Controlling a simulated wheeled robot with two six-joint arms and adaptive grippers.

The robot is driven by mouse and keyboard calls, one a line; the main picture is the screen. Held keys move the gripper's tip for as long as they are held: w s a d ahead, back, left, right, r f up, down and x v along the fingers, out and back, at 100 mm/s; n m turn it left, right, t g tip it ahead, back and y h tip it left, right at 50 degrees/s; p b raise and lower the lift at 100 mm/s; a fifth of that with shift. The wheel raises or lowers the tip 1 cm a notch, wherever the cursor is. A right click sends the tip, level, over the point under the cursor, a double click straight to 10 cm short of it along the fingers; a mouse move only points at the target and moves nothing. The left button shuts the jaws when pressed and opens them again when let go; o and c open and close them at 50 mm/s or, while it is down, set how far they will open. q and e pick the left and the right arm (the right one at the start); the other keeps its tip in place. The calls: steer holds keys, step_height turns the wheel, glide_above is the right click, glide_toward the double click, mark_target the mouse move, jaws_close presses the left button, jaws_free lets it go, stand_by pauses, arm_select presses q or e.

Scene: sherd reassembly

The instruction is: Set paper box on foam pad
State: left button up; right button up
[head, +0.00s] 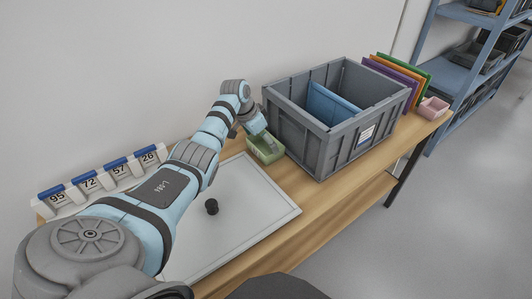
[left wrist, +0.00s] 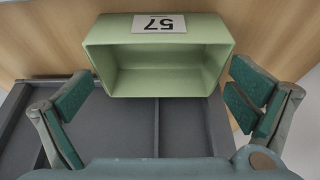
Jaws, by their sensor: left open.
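A light green open box (head: 266,149) stands on the table against the near left side of the grey crate. I take it as the paper box, though I cannot tell its material. In the left wrist view the green box (left wrist: 165,64) shows its open mouth and a label reading 57. My left gripper (head: 256,132) is at the box; in the left wrist view its open fingers (left wrist: 160,95) lie on either side, with nothing clearly gripped. A pale flat rimmed panel (head: 262,211) lies on the table; I cannot tell if it is the foam pad. My right gripper is not visible.
The large grey crate (head: 318,150) holds a blue divider. Numbered blue-topped holders (head: 118,168) line the wall. Coloured boards (head: 405,72) and a pink box (head: 433,107) are beyond the crate. The panel's right part is clear.

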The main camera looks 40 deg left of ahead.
arm_select(q)
steer(key=shift+b+x, duration=0.35)
steer(key=shift+x, duration=0.8)
steer(key=shift+s, duration=0.1)
steer(key=shift+c, duration=0.2)
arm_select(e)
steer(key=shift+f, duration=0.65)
arm_select(q)
steer(key=c, duration=0.7)
steer(key=shift+r, duration=0.1)
steer(key=shift+r+p, duration=0.35)
steer(key=shift+r, duration=0.1)
step_height(320, 180, up, 29)
steer(key=p, duration=0.8)
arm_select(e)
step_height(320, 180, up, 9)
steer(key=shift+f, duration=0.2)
